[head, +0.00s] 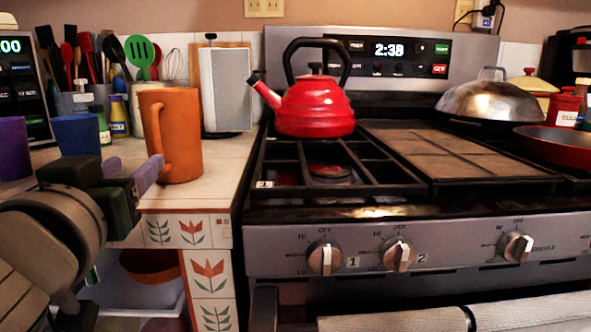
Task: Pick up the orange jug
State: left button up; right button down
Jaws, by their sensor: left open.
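The orange jug (180,139) stands upright on the tiled counter (216,170), close to its front edge and left of the stove. Its handle is on the left and front side of the body. My left gripper (137,172) comes in from the left, just in front of and left of the jug, near the lower end of the handle. It is open and holds nothing. I cannot tell whether a fingertip touches the handle. My right gripper is not in view.
A blue cup (77,135) and a purple cup (14,150) stand left of the jug. Utensils and a grater (225,90) stand behind it. The stove (330,235) is at the right, with a red kettle (315,107) on its back left burner.

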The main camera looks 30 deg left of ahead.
aim_at(155, 143)
pick_arm(q)
jog(key=x, duration=0.3)
jog(key=p+x, duration=0.1)
jog(key=x, duration=0.5)
jog(key=shift+w+d+r, duration=0.15)
jog(key=shift+d+r, duration=0.05)
jog(key=shift+r, duration=0.15)
jog(key=shift+w+a, duration=0.2)
jog(key=shift+w, duration=0.15)
grip_shut()
dwell(0.7)
